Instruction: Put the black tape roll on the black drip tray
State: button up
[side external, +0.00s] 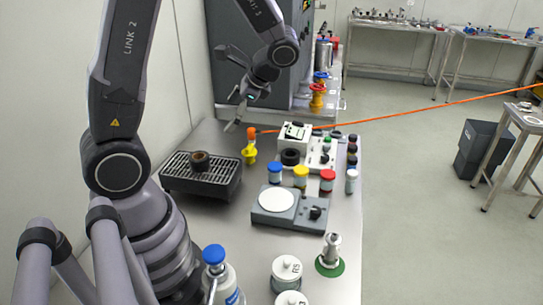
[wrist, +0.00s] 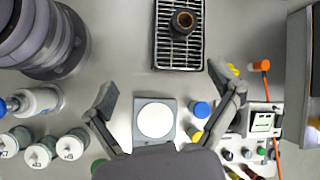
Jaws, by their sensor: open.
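The black drip tray (side external: 178,186) with its slatted grate lies at the left of the bench; it also shows at the top of the wrist view (wrist: 160,52). A short dark-brown hollow cylinder (side external: 200,161) stands on the grate, also seen from above in the wrist view (wrist: 184,22). A black ring (side external: 290,157), which looks like the tape roll, sits in front of a white device; my right finger seems to hide it in the wrist view. My gripper (side external: 226,90) is open and empty, high above the bench; its spread fingers (wrist: 162,82) frame a scale in the wrist view.
The grey scale (side external: 278,205) with a white round pan stands mid-bench. Capped jars (side external: 300,176), the white device (side external: 294,134) and a yellow-orange item (side external: 250,148) stand around it. White-lidded jars (side external: 286,272) and a blue-capped bottle (side external: 216,268) are at the front. An orange cable crosses behind.

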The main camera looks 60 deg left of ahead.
jog(key=s+d+r+n+t+h, duration=0.4)
jog(key=s+d+r+t+h, duration=0.2)
jog(key=s+d+r+t, duration=0.3)
notch_tip(320, 180, up, 4)
jog(key=shift+d+f+n+t, duration=0.15)
jog(key=shift+d+n+t, duration=0.3)
jog(key=shift+d, duration=0.45)
